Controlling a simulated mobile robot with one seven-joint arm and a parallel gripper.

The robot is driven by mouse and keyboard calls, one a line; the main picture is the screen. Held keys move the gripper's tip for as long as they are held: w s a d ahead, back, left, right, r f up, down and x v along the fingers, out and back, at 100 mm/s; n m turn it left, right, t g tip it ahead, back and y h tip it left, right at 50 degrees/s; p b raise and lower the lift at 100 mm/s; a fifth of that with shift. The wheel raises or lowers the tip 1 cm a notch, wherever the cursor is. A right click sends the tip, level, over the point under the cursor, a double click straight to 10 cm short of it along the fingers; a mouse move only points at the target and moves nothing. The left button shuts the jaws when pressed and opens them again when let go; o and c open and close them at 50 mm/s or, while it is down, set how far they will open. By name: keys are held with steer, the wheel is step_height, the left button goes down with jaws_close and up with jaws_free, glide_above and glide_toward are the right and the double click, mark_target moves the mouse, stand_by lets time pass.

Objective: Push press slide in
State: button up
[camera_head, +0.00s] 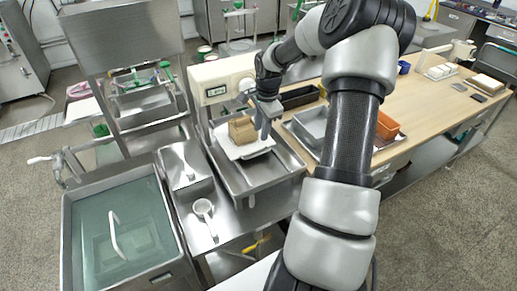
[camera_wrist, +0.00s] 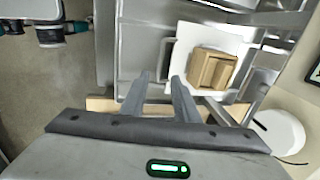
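The press slide appears to be the metal tray (camera_head: 284,169) below the cream press head (camera_head: 220,78); I cannot be sure which part slides. A white plate (camera_head: 228,143) on it carries a tan wooden block (camera_head: 241,130). In the wrist view the block (camera_wrist: 211,69) and the plate (camera_wrist: 185,45) lie up and to the right of my fingers. My gripper (camera_head: 266,128) is at the right side of the block in the head view. In the wrist view the two fingers (camera_wrist: 162,82) are apart, with no object held between them. Contact with the tray cannot be told.
A wooden table (camera_head: 430,110) on the right holds grey and orange bins (camera_head: 387,125). Floor at the far right is clear.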

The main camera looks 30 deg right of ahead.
mark_target(258, 154)
steer(key=f, duration=0.3)
steer(key=w+f, duration=0.1)
steer(key=f, duration=0.3)
steer(key=w+f, duration=0.1)
steer(key=f, duration=0.3)
steer(key=shift+w+f, duration=0.1)
steer(key=shift+f, duration=0.15)
steer(key=shift+d, duration=0.1)
steer(key=shift+c, duration=0.4)
jaws_close()
steer(key=shift+w, duration=0.1)
